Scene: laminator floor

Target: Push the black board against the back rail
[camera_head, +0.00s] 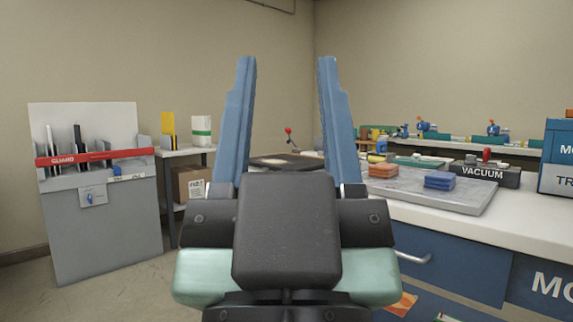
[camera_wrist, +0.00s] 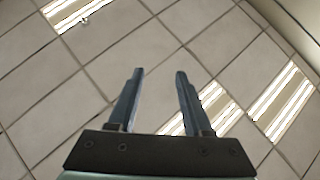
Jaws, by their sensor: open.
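My gripper (camera_head: 286,62) is raised in front of the head camera, its two blue fingers apart with nothing between them. In the wrist view my gripper (camera_wrist: 159,72) is open and points toward the ceiling. A dark flat panel (camera_head: 272,161) lies beyond my gripper, partly hidden behind the fingers; I cannot tell whether it is the black board. A thin black upright piece (camera_head: 77,137) stands in the grey rack (camera_head: 105,225) at the left, among other thin pieces. I cannot make out the back rail for certain. My gripper touches none of these.
A white-topped bench (camera_head: 475,226) with blue drawers stands at the right. On it are a grey slab (camera_head: 440,197), orange pads (camera_head: 383,171), blue pads (camera_head: 440,180) and a vacuum unit (camera_head: 487,172). A cardboard box (camera_head: 190,184) sits under a small table. Floor at the lower left is clear.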

